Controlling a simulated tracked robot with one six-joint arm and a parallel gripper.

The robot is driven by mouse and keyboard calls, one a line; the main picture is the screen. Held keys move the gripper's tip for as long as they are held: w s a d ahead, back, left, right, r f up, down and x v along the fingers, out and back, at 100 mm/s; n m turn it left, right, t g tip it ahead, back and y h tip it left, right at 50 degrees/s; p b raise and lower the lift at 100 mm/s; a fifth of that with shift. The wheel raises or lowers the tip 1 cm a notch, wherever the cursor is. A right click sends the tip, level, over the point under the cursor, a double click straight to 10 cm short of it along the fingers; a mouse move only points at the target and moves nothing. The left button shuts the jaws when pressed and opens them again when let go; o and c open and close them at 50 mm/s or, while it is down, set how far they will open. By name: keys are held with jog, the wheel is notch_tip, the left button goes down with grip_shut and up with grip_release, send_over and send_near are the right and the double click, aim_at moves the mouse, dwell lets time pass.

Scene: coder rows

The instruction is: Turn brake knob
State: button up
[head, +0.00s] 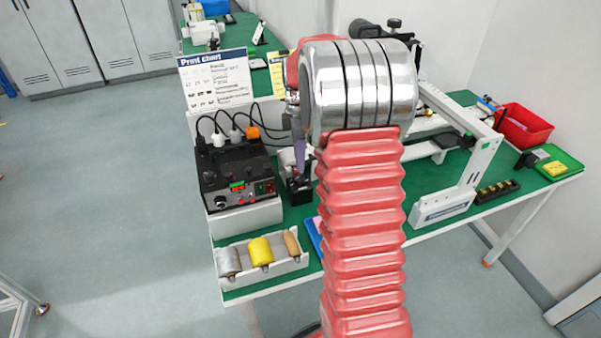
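My gripper (300,165) is partly hidden behind my red and silver arm. One dark, purplish finger points down, and I cannot see whether it is open or shut. I cannot tell which part is the brake knob.
A white tray (292,262) with grey, yellow and tan rolls sits at the green table's (395,215) front. A print chart (215,80) stands behind the box, with cables near it. A white frame (470,180) and a red bin (522,125) are on the right.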

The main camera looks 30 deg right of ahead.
aim_at(299, 177)
notch_tip(299, 177, down, 7)
dwell(0.4)
jog(key=shift+c, duration=0.6)
jog(key=c, duration=0.6)
jog(key=shift+s+d, duration=0.1)
jog(key=shift+d, duration=0.2)
jog(key=shift+c, duration=0.2)
jog(key=shift+a, duration=0.3)
